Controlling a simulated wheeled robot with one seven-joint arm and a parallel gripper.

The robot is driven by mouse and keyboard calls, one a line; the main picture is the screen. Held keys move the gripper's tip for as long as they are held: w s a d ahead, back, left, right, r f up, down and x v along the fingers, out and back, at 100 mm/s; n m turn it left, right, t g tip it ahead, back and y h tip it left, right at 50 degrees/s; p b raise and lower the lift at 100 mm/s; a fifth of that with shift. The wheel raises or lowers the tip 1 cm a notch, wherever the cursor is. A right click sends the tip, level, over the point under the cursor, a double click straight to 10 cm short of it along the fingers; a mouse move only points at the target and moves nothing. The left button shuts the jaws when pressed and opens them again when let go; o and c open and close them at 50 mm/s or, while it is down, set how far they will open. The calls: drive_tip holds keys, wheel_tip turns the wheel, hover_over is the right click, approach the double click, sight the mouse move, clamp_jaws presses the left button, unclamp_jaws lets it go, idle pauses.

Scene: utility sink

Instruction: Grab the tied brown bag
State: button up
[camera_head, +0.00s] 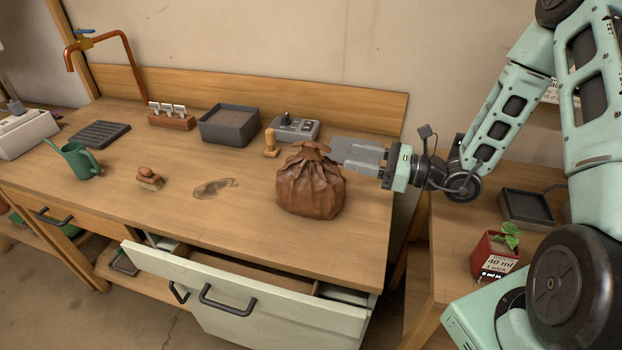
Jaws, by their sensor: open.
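The tied brown bag (311,188) stands upright on the wooden worktop, right of its middle. Its gathered neck and tied top point up. My gripper (337,150) reaches in from the right at the height of the bag's neck, with its flat grey fingers pointing left. The fingertips are beside or just behind the tied top. I cannot tell whether they touch it. The gripper is open, and the bag still rests on the worktop. The gap between the fingers is hard to see from this angle.
Behind the bag are a wooden stamp (270,144), a grey device (298,127) and a dark tray (229,125). A brush (149,179) and a green watering can (80,162) stand left. An open drawer (245,297) juts out below the front edge. A potted plant (495,255) stands right.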

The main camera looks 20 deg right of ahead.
sight(321, 145)
drive_tip(key=p+x, duration=0.1)
drive_tip(key=x, duration=0.5)
drive_tip(key=shift+a+r, duration=0.1)
drive_tip(key=shift+a, duration=0.05)
drive_tip(key=p+x, duration=0.1)
drive_tip(key=x, duration=0.1)
drive_tip(key=r+p+x, duration=0.1)
drive_tip(key=p+x, duration=0.1)
drive_tip(key=shift+w, duration=0.2)
drive_tip(key=shift+w+a+f, duration=0.2)
drive_tip(key=shift+w+a, duration=0.15)
drive_tip(key=shift+w, duration=0.05)
clamp_jaws()
idle(0.5)
drive_tip(key=shift+r, duration=0.15)
